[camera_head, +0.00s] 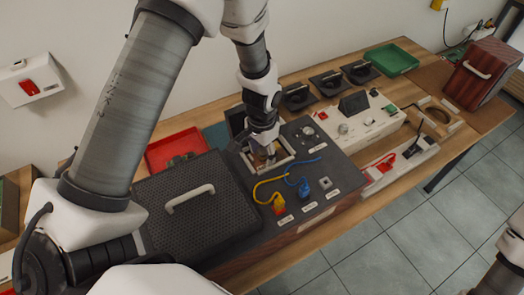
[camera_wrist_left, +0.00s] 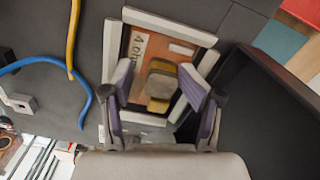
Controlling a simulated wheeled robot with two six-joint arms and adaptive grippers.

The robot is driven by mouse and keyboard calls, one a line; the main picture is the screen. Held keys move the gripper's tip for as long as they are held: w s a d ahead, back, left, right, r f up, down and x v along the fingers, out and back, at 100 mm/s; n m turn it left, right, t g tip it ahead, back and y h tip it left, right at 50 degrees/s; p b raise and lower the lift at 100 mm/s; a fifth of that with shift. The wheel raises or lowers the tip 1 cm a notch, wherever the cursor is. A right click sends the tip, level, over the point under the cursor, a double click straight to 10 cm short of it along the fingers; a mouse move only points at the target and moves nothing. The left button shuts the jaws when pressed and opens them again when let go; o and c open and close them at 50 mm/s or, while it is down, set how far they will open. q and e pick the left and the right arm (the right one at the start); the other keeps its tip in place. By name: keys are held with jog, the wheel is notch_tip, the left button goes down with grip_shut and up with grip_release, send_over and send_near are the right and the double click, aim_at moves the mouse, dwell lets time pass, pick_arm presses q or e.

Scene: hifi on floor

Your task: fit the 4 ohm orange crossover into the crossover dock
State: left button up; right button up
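The orange-brown 4 ohm crossover (camera_wrist_left: 138,50) shows in the left wrist view, with a "4 ohm" label and a grey and yellow block on top. It lies inside the pale raised frame of the crossover dock (camera_wrist_left: 170,26); I cannot tell whether it is fully down. The dock also shows in the head view (camera_head: 281,163). My left gripper (camera_wrist_left: 157,70) is over the dock, its fingers apart on both sides of the block with visible gaps. In the head view the left gripper (camera_head: 264,152) hides much of the crossover. My right gripper is out of view.
A dark speaker grille (camera_head: 190,225) with a handle lies left. A red tray (camera_head: 172,148) and a white panel (camera_head: 362,125) stand nearby.

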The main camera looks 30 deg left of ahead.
pick_arm(q)
jog(key=shift+a, duration=0.1)
jog(key=shift+w+r, duration=0.1)
jog(key=shift+r, duration=0.2)
notch_tip(320, 180, up, 11)
jog(key=shift+r, duration=0.2)
notch_tip(320, 180, up, 8)
jog(key=p, duration=0.8)
